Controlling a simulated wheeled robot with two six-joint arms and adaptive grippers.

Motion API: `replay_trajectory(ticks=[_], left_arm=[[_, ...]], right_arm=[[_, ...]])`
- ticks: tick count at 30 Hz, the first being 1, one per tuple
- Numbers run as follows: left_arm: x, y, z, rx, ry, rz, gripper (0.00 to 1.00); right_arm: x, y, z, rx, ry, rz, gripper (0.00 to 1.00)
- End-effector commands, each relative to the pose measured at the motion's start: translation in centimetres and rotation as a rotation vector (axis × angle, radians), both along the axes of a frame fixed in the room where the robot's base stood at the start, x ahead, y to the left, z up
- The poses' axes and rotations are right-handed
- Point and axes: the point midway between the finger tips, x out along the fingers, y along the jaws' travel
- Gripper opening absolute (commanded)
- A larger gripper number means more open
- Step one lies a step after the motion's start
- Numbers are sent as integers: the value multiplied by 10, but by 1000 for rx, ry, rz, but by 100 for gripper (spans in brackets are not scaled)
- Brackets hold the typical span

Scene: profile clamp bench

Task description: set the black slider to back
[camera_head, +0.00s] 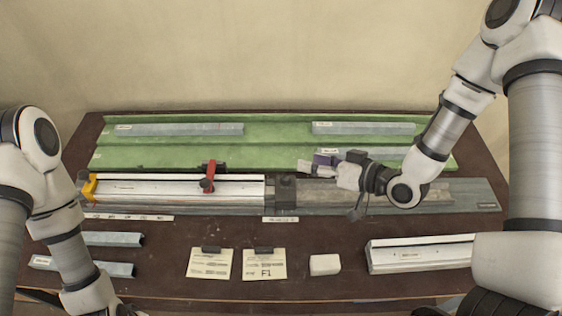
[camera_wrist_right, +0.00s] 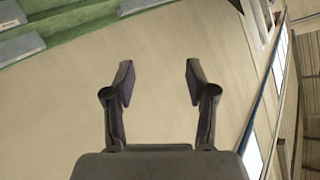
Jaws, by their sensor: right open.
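The black slider (camera_head: 286,192) is a dark block on the long metal profile rail, near the rail's middle. It stands just right of the pale rail section (camera_head: 150,189). My right gripper (camera_head: 316,164) reaches in from the right, a little behind and to the right of the slider, apart from it as far as I can tell. In the right wrist view its two fingers (camera_wrist_right: 159,82) are spread with nothing between them. That view does not show the slider. My left arm is at the left edge, its gripper out of view.
A red clamp lever (camera_head: 209,177) and a yellow end piece (camera_head: 89,187) sit on the rail left of the slider. A green tray (camera_head: 275,143) with grey profiles lies behind. Cards (camera_head: 265,265), a white block (camera_head: 324,265) and loose profiles lie in front.

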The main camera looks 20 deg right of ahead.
Motion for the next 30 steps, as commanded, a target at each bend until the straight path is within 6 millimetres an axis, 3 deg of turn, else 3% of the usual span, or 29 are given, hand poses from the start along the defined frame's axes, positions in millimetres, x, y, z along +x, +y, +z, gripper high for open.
replay_trajectory(ticks=[19, 25, 30], left_arm=[[0, 0, -102, 0, 0, 0, 40], [1, 0, -99, 0, 0, 0, 40], [0, 0, -95, 0, 0, 0, 40]], right_arm=[[0, 0, -102, -1, 0, -1, 56], [7, 5, -104, -5, 2, 1, 56], [25, 21, -111, -7, 0, 7, 56]])
